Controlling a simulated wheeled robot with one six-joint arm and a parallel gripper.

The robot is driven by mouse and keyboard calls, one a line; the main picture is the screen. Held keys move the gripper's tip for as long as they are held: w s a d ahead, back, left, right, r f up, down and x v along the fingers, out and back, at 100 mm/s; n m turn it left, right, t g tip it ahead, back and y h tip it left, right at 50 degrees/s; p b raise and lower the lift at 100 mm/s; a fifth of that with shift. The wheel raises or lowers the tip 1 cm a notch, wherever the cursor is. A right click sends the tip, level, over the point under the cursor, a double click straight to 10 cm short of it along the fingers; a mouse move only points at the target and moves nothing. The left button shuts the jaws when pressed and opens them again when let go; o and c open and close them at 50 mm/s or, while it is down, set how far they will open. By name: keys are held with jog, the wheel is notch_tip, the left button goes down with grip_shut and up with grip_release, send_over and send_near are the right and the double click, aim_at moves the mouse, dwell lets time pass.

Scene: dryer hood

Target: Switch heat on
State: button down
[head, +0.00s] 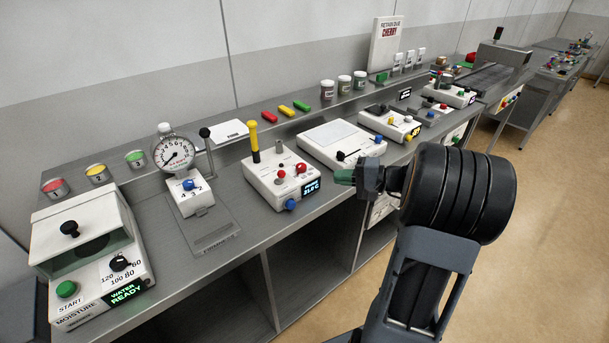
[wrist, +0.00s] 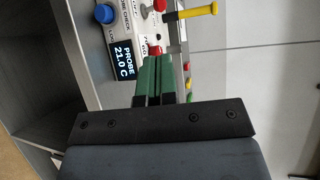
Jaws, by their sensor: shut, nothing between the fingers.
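My gripper (head: 344,177) has its green fingers together and empty, over the bench's front edge, just right of the white probe box (head: 262,188). In the wrist view my gripper (wrist: 160,58) points toward that box. The box has a display (head: 311,187) reading PROBE 21.0 C, a blue knob (head: 291,204), red buttons (head: 301,168) and an upright yellow handle (head: 253,138). In the wrist view a red button (wrist: 159,33) lies just past the fingertips; I cannot tell if they touch. No readable label marks a heat switch.
At left are a dial gauge (head: 174,153) and a moisture unit (head: 75,232) with a green START button. Jars (head: 327,89) line the back shelf. The floor at right is clear.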

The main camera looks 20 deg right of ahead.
aim_at(281, 177)
jog(key=p+x, duration=0.3)
jog(key=x, duration=1.1)
jog(key=shift+d+r, duration=0.1)
jog(key=shift+d, duration=0.1)
